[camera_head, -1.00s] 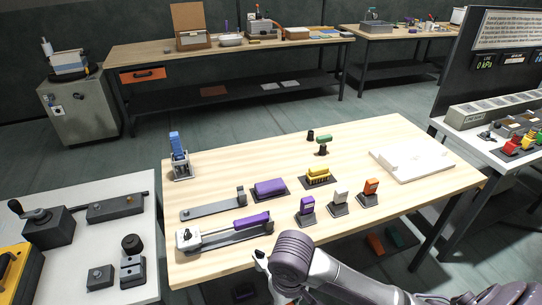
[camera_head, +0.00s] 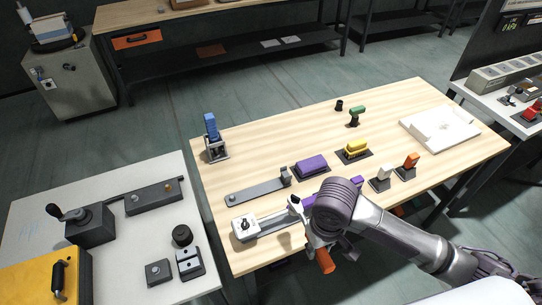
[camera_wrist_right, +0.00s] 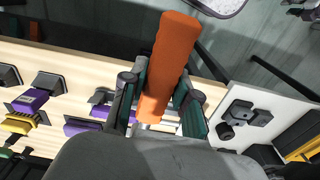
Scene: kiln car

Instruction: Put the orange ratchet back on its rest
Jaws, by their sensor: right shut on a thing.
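My right gripper (camera_head: 315,238) is shut on the orange ratchet, whose orange handle (camera_head: 325,261) hangs tilted down at the wooden table's near edge. In the right wrist view the handle (camera_wrist_right: 168,60) lies between the two fingers (camera_wrist_right: 158,105); the ratchet's head is hidden. A long grey rest (camera_head: 256,191) with an upright block at its right end lies empty on the table. Nearer, a purple-handled ratchet (camera_head: 245,228) lies on a similar rest, partly behind my right gripper. My left gripper is not in view.
The wooden table (camera_head: 270,160) also bears a purple block (camera_head: 311,166), a yellow brush (camera_head: 354,149), a blue-topped holder (camera_head: 212,137), white and orange stamps and a white tray (camera_head: 440,127). A pale side table (camera_head: 120,215) with dark fixtures stands at left.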

